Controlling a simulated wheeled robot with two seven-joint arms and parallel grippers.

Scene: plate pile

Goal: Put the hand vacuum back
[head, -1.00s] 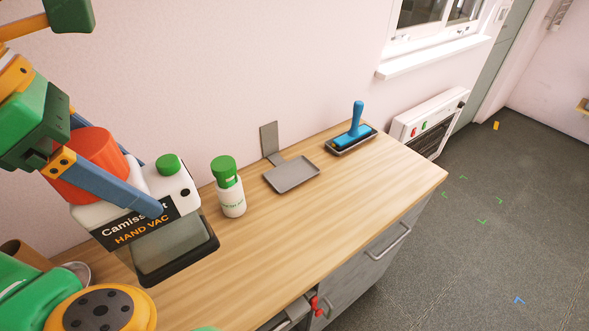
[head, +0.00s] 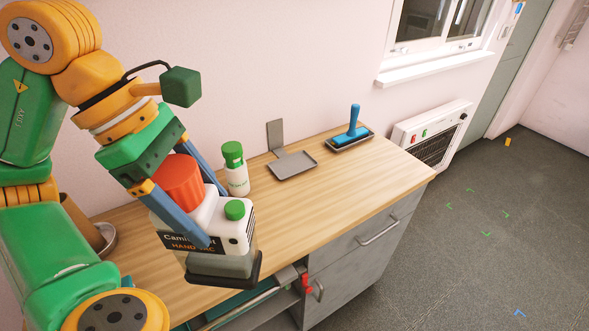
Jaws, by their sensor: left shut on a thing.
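The hand vacuum (head: 232,228) has a white body, an orange-red part, a green cap, a clear grey lower part with a dark base, and a label reading "HAND VAC". My left gripper (head: 212,215) is shut on it, with blue fingers on either side of the body. It is held roughly upright, near the counter's front edge. Its height above the counter is hard to tell. An empty grey tray with an upright back plate (head: 292,166) stands on the counter by the wall, to the right of and beyond the vacuum. My right gripper is out of view.
A white bottle with a green cap (head: 237,176) stands between the vacuum and the grey tray. A blue-handled tool (head: 353,124) sits on a dark tray farther right. The wooden counter (head: 345,186) is clear in front of these. Below is an open compartment with a red item (head: 307,283).

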